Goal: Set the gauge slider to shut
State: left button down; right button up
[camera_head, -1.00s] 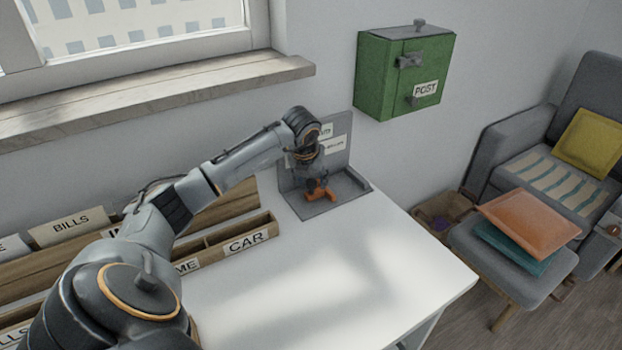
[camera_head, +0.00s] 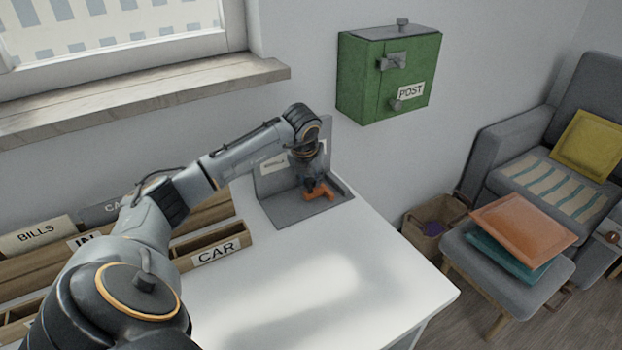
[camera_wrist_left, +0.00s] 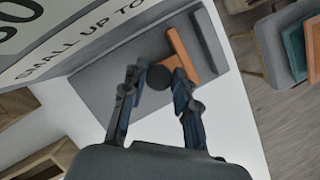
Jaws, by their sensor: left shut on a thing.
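The grey gauge (camera_head: 265,187) stands on the far corner of the white desk, an upright back plate with a flat base. Its orange slider (camera_head: 322,191) sits on the base, right of the middle. In the left wrist view the orange slider (camera_wrist_left: 181,50) lies close beside the raised grey end block (camera_wrist_left: 207,38); I cannot tell whether they touch. My left gripper (camera_head: 309,176) reaches down over the slider. In the wrist view its fingers (camera_wrist_left: 158,82) are shut around a dark round knob (camera_wrist_left: 159,76) beside the orange part. My right gripper is not in view.
Wooden file trays (camera_head: 212,245) with labels stand on the left of the desk. A green post box (camera_head: 385,85) hangs on the wall behind. The desk's front (camera_head: 350,280) is clear. A grey armchair and footstool (camera_head: 500,270) stand right of the desk.

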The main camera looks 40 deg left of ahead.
pick_arm(q)
jog(key=shift+w+d+r, duration=0.15)
jog(key=shift+r, duration=0.05)
jog(key=c, duration=1)
grip_release()
jog(key=shift+c, duration=0.2)
jog(key=shift+d, duration=0.1)
jog(key=v, duration=1.2)
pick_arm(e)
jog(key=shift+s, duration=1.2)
pick_arm(q)
jog(key=shift+f, duration=0.1)
